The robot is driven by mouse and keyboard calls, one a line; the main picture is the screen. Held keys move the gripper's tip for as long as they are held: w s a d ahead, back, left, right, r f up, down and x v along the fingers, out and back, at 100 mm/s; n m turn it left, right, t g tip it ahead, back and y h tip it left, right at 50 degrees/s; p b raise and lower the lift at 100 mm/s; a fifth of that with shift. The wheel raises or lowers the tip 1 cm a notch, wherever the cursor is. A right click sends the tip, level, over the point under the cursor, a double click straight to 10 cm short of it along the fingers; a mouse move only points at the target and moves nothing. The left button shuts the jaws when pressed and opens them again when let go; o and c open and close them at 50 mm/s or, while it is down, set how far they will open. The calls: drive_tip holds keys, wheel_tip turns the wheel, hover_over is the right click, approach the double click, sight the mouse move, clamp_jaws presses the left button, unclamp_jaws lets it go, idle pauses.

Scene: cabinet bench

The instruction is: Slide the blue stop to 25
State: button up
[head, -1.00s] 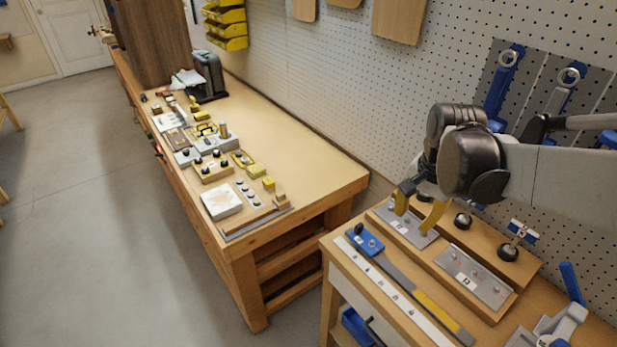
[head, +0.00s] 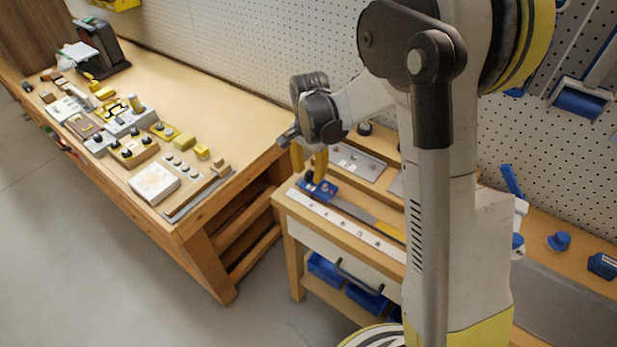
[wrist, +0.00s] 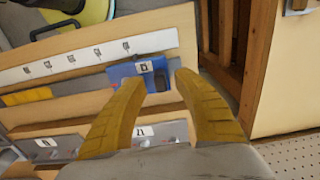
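The blue stop (head: 320,190) sits at the far left end of its rail (head: 358,211) in the head view. It also shows in the wrist view (wrist: 155,82), with a dark knob on top. The white scale strip (head: 345,225) runs along the rail; its labels show in the wrist view (wrist: 85,58) but are too small to read. My gripper (head: 308,172) is above the stop, fingers pointing down. In the wrist view its yellow fingers (wrist: 156,78) are apart, with the stop seen between and beyond their tips. I cannot tell whether they touch it.
A grey plate with studs (head: 357,162) lies behind the rail. A yellow block or band (head: 390,231) lies farther right along the rail. A drawer with a dark handle (head: 360,280) is below. A larger bench (head: 235,110) with many small fixtures stands to the left.

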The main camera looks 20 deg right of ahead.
drive_tip(key=shift+f, duration=0.55)
clamp_jaws()
drive_tip(key=s+d, duration=0.3)
drive_tip(key=s, duration=0.1)
drive_tip(key=s+d, duration=0.3)
drive_tip(key=s, duration=0.1)
drive_tip(key=s+d, duration=0.3)
drive_tip(key=s, duration=0.2)
drive_tip(key=shift+d, duration=0.2)
